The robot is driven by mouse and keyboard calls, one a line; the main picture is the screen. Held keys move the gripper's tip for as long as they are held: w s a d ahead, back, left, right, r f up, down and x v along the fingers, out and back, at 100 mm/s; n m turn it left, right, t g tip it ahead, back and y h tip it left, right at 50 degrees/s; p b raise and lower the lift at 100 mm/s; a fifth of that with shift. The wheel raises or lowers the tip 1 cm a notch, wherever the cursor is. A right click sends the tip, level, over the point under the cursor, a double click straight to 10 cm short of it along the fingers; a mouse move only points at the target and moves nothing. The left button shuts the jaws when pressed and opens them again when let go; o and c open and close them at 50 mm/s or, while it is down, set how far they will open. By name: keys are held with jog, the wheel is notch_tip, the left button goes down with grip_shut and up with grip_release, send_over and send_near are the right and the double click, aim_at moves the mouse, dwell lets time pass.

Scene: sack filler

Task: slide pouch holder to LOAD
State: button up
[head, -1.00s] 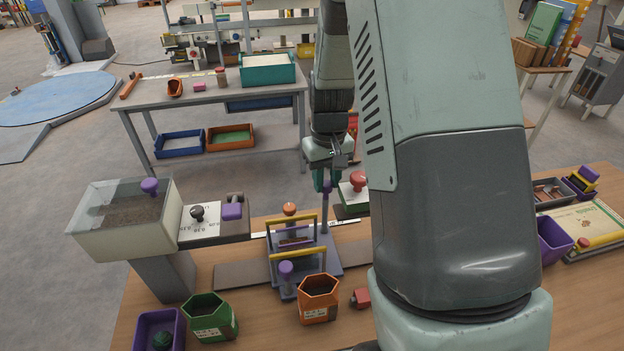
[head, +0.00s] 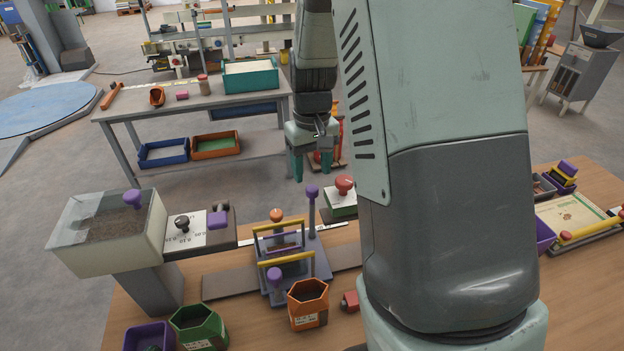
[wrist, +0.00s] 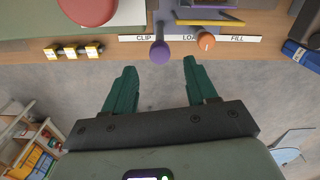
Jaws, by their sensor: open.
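The pouch holder is a purple-grey carriage (head: 322,268) with two yellow-barred frames (head: 285,259) and a tall purple-knobbed post (head: 312,192). It stands on the grey rail (head: 228,284) between the hopper and the red-knobbed station. In the wrist view, the purple post knob (wrist: 160,52) is at the label strip (wrist: 220,38), between the CLIP and LOAD words. My gripper (head: 309,170) is open and empty, beyond and above the post, apart from it. In the wrist view, my gripper's fingers (wrist: 159,78) are spread wide, with the knob ahead of the gap. My arm hides part of the bench.
A glass-sided hopper (head: 75,245) stands left, and a green station with a red knob (head: 344,185) is close right of the post. Green (head: 199,330) and orange (head: 309,308) hexagonal bins stand in front. Open floor lies behind the bench.

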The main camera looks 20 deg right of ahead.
notch_tip(320, 180, up, 6)
dwell(0.5)
jog(key=s+a+r+t, duration=0.1)
jog(key=s+r+t, duration=0.1)
jog(key=s+r, duration=0.55)
jog(key=s+a+r+t, duration=0.1)
jog(key=s+r, duration=0.3)
jog(key=s, duration=0.4)
jog(key=s+a+r+m+t, duration=0.1)
jog(key=s+r, duration=0.3)
jog(key=s, duration=0.5)
jog(key=shift+m+t, duration=0.3)
jog(key=shift+t, duration=0.5)
jog(key=shift+w, duration=0.1)
